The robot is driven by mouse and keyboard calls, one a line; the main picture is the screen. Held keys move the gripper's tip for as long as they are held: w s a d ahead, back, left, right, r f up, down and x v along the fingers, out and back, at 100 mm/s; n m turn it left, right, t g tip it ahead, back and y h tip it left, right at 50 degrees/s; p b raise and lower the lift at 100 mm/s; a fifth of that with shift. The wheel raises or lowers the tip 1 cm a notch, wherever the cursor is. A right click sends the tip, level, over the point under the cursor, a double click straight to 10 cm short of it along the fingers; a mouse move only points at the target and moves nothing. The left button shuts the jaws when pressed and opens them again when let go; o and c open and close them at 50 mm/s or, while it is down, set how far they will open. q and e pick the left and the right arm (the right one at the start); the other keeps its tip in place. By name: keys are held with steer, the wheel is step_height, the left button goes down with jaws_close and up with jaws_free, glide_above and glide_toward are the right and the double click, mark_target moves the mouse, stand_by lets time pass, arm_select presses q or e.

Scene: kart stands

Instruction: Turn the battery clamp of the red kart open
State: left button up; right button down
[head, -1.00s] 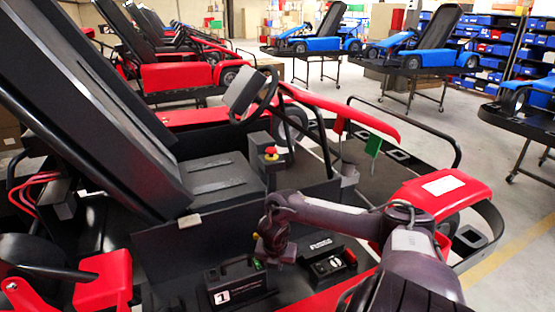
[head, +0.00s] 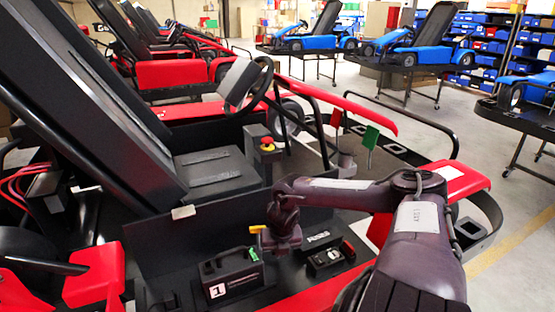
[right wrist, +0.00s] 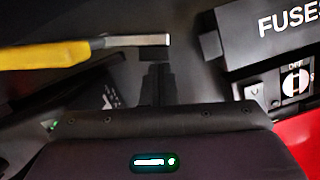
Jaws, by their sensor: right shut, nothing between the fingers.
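The red kart's battery (head: 228,274) is a black box with a white "1" label, low in the kart beside the seat. The clamp's yellow lever (head: 257,229) shows just above the battery's far right corner. In the right wrist view the yellow lever (right wrist: 55,54) comes in from the left and ends in a grey metal bar. My right gripper (right wrist: 157,78) is shut and empty, its fingertips close to the dark block under that bar; I cannot tell whether they touch. In the head view my right gripper (head: 270,241) is beside the lever, partly hidden. My left gripper is not in view.
A fuse box (head: 325,262) with a switch sits right of the battery; it also shows in the right wrist view (right wrist: 280,35). Blue karts (head: 425,40) stand behind.

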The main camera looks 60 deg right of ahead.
steer(key=shift+w+d+f+n+b, duration=0.15)
steer(key=shift+d+n+b, duration=0.6)
steer(key=shift+n, duration=0.25)
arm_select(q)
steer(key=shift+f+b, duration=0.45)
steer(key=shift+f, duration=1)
arm_select(e)
steer(key=shift+w+d, duration=0.15)
steer(key=shift+d, duration=0.15)
steer(key=shift+r, duration=0.2)
